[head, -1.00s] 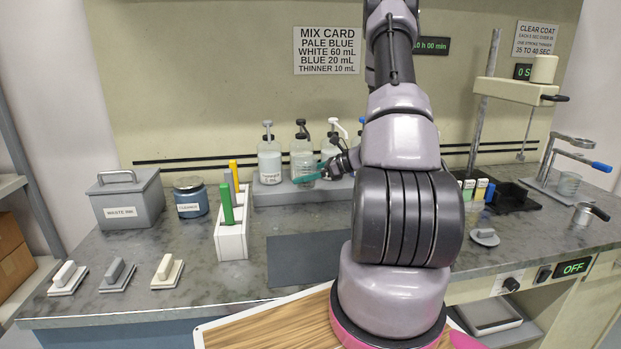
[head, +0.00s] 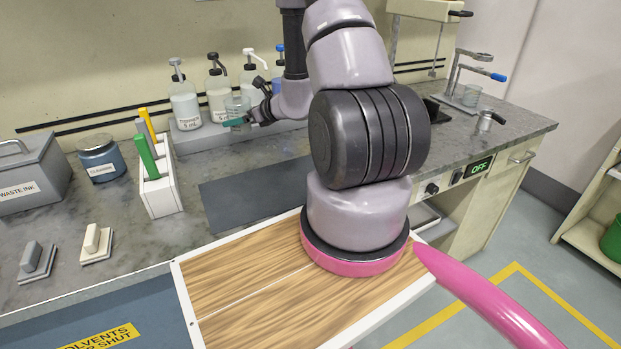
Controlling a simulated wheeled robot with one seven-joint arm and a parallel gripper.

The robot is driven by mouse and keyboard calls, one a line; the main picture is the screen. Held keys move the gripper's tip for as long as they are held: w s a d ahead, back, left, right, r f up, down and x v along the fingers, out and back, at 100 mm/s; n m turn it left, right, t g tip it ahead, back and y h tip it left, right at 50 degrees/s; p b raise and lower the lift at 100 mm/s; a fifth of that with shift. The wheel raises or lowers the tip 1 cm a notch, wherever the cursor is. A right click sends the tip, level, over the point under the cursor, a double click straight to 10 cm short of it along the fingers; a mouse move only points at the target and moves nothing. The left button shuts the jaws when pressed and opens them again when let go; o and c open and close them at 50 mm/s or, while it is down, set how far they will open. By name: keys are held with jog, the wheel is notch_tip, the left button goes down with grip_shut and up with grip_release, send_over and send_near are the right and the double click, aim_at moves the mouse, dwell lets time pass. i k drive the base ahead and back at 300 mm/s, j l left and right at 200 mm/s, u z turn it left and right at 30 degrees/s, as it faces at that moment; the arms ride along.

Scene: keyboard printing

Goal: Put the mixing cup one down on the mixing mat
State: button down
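The mixing cup (head: 237,104) is a clear, see-through cup, upright in front of the pump bottles at the back of the counter. My gripper (head: 243,121) has teal fingers and is at the cup, appearing shut around it; the far finger is partly hidden. The mixing mat (head: 250,199) is a dark grey flat sheet on the counter, nearer to me than the cup. Its visible surface is bare, and my arm covers its right end.
Pump bottles (head: 184,104) stand on a grey ledge behind the cup. A white rack (head: 161,190) with green and yellow tools stands left of the mat. A cleaner jar (head: 101,160) and waste ink bin (head: 28,180) are farther left.

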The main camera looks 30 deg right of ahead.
aim_at(277, 185)
jog(key=j+z, duration=0.25)
jog(key=k+j+z, duration=0.25)
jog(key=j+z, duration=0.2)
jog(key=j, duration=0.2)
jog(key=k+j, duration=0.2)
jog(key=j, duration=0.2)
jog(key=k+j+z, duration=0.1)
jog(key=j, duration=0.25)
jog(key=k+j, duration=0.3)
jog(key=i+j+z, duration=0.05)
jog(key=j, duration=0.05)
